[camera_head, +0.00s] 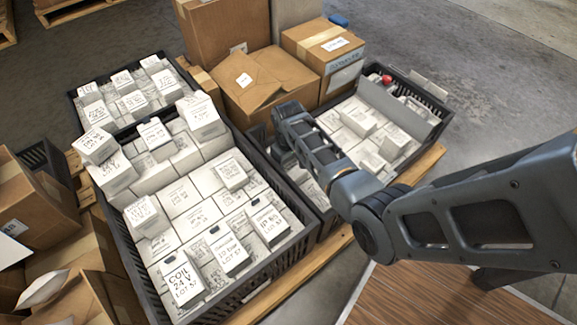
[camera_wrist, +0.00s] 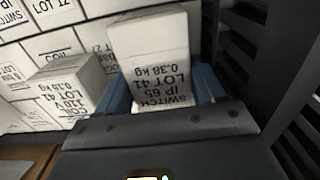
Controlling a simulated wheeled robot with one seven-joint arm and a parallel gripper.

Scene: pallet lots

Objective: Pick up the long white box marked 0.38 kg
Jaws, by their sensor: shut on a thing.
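The long white box (camera_wrist: 150,58) is printed SWITCH IP 65 LOT 41 0.38 kg, upside down in the wrist view. It sits between the blue fingers of my gripper (camera_wrist: 162,90), which is shut on it near its printed end. Its plain far end points away from my gripper. Whether it is clear of the boxes below cannot be told. In the head view my arm reaches over the right-hand crate, and its links hide the box and the fingertips.
A white box marked 0.19 kg (camera_wrist: 68,82) stands left of the held box. The dark slatted crate wall (camera_wrist: 235,65) is close on the right. In the head view a large black crate (camera_head: 262,282) full of white boxes is left of my arm. Cardboard cartons (camera_head: 265,78) stand behind.

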